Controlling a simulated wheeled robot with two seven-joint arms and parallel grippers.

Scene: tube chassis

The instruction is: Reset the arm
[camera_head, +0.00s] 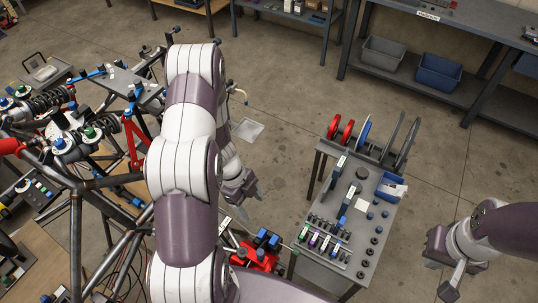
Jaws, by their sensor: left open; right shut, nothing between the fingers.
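My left arm comes in from the left and runs up the middle of the picture, hiding part of the chassis behind it. My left gripper (247,200) is open and empty, in the air between the tube chassis and the small parts table. My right gripper (449,288) is at the lower right, shut and empty, over bare floor to the right of the parts table. The tube chassis (76,225) fills the left side.
The grey parts table (343,246) holds several small parts, a blue-and-white box (391,187) and upright discs (346,131). A red object (255,258) stands near its left side. A workbench (470,27) with a grey bin (383,57) and a blue bin (438,71) is behind. Floor between is open.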

